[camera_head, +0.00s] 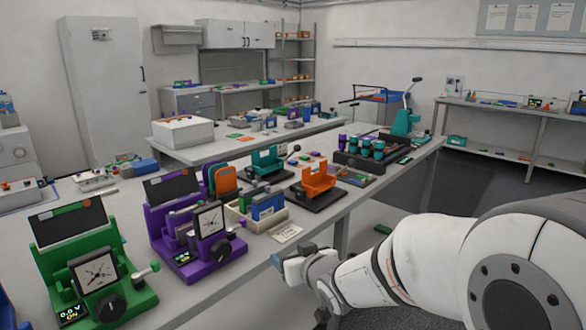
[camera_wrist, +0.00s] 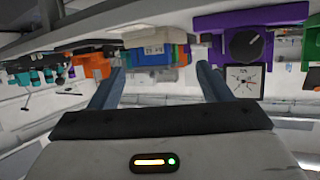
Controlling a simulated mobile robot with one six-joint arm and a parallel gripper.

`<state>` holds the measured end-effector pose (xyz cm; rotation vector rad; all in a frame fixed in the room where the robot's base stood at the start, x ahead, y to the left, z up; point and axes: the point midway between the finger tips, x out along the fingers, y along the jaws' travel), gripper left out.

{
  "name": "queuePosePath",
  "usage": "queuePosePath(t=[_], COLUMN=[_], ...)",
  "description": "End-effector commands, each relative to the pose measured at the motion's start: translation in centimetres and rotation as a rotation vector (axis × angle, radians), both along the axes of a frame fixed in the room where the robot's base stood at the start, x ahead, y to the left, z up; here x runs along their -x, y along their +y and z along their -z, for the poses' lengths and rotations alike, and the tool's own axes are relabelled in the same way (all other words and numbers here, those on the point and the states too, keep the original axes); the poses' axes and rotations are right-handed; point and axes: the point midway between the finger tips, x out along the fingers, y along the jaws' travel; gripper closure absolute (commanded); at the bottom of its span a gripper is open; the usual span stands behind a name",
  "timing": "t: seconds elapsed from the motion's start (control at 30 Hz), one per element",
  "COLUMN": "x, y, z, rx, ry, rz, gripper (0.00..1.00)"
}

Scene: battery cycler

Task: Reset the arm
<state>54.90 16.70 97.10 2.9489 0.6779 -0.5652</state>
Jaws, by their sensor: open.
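My white arm (camera_head: 430,258) reaches in from the right in the head view, in front of the workbench's near edge. My gripper (camera_head: 283,257) is at its end, beside the bench edge and close to the white card. In the wrist view, my gripper (camera_wrist: 160,92) shows two blue-grey fingers spread wide with nothing between them. That view is upside down. A purple cycler (camera_head: 190,225) with a dial stands on the bench beyond the gripper; it also shows in the wrist view (camera_wrist: 215,22). My gripper touches nothing that I can see.
A green cycler (camera_head: 50,265) stands at the near left. A bin with blue packs (camera_head: 268,206), an orange holder (camera_head: 317,182), a teal holder (camera_head: 268,163) and a dark rack (camera_head: 372,158) line the bench (camera_head: 345,207). Open floor (camera_head: 500,215) lies right of the bench.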

Motion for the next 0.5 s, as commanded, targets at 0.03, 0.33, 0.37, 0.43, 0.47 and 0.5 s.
queuePosePath(t=[0.03, 0.33, 0.37, 0.43, 0.47, 0.5], x=[0.7, 9.8, 11.1, 14.2, 15.5, 17.2], y=[-2.4, -13.2, -13.9, -15.3, -15.7, -16.1], z=[-1.5, -3.4, -3.6, -4.1, -4.3, -4.5], rx=[0.041, 0.216, 0.223, 0.237, 0.242, 0.243], ry=[0.048, 0.458, 0.504, 0.611, 0.654, 0.710], rz=[0.064, 0.336, 0.353, 0.384, 0.392, 0.401], gripper=[0.29, 0.29, 0.29, 0.29, 0.29, 0.29])
